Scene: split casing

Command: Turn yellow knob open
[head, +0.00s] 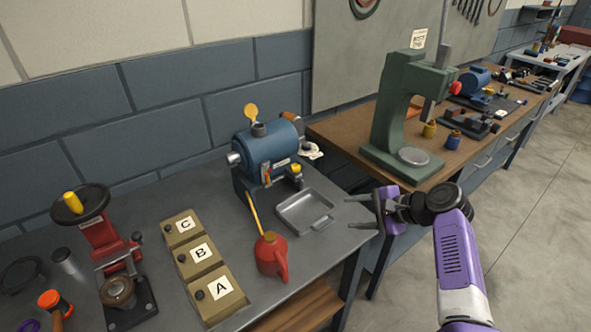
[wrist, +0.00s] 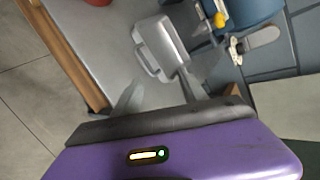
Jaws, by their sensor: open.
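A small yellow knob (head: 296,168) sits low on the right front of a blue casing (head: 268,147) on the grey bench. In the wrist view a yellow knob (wrist: 219,19) shows near the top, beside the blue casing (wrist: 252,10). A larger yellow disc (head: 251,110) stands on top of the casing. My gripper (head: 362,212) is open and empty, over the bench's right edge. It is right of and nearer than the casing, well apart from the knob. In the wrist view its grey fingers (wrist: 158,92) are spread and blurred.
A metal tray (head: 303,211) lies between my gripper and the casing. Boxes A, B and C (head: 201,254) are farther left. A green press (head: 397,125) stands on the wooden bench behind.

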